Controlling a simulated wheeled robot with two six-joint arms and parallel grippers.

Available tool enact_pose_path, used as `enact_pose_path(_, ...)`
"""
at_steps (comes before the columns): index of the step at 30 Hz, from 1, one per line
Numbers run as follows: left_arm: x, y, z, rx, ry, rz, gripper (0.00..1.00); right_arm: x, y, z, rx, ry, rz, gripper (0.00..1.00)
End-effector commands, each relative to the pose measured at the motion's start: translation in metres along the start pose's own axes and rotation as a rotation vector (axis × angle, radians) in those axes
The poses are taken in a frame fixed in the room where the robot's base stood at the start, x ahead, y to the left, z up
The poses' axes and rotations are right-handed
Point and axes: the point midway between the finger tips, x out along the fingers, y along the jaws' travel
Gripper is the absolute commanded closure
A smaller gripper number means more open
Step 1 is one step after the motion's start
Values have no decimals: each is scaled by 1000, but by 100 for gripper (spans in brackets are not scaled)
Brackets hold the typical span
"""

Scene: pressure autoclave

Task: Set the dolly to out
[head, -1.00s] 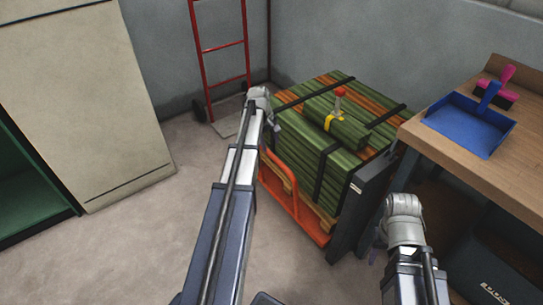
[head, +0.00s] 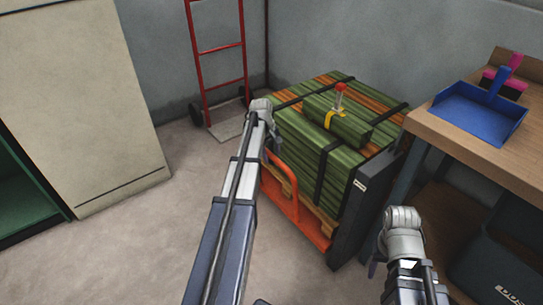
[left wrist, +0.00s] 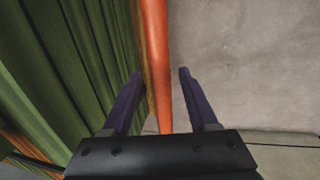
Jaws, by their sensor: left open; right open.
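The low orange dolly (head: 314,229) stands on the floor under a strapped stack of green and orange-brown boards (head: 305,158). An upright orange bar of it (left wrist: 155,65) shows in the left wrist view, running lengthwise between the fingers of my left gripper (left wrist: 158,75). These fingers are open and apart, with the boards on their left and bare floor on their right. In the head view my left gripper (head: 270,148) is at the near left corner of the stack, partly hidden by its arm. My right gripper (head: 376,264) is low, in front of the dark panel at the load's right; its fingers are mostly hidden.
A red hand truck (head: 216,50) stands at the back wall. A wooden workbench (head: 450,140) with a blue dustpan (head: 478,112) is at the right, with a dark bin (head: 495,265) below. A beige cabinet (head: 80,100) is at the left. The floor at left is clear.

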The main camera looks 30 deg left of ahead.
Motion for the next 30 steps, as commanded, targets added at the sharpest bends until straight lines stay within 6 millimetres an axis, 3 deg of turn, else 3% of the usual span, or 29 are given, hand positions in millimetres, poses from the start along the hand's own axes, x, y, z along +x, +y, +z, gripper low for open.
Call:
enact_pose_path(2, 0, 0, 0, 0, 0, 0, 43, 0, 0, 0, 0, 0, 0, 50)
enact_pose_path(17, 0, 0, 0, 0, 0, 0, 99, 0, 0, 0, 0, 0, 0, 50)
enact_pose_path(30, 0, 0, 0, 0, 0, 0, 100, 0, 0, 0, 0, 0, 0, 50)
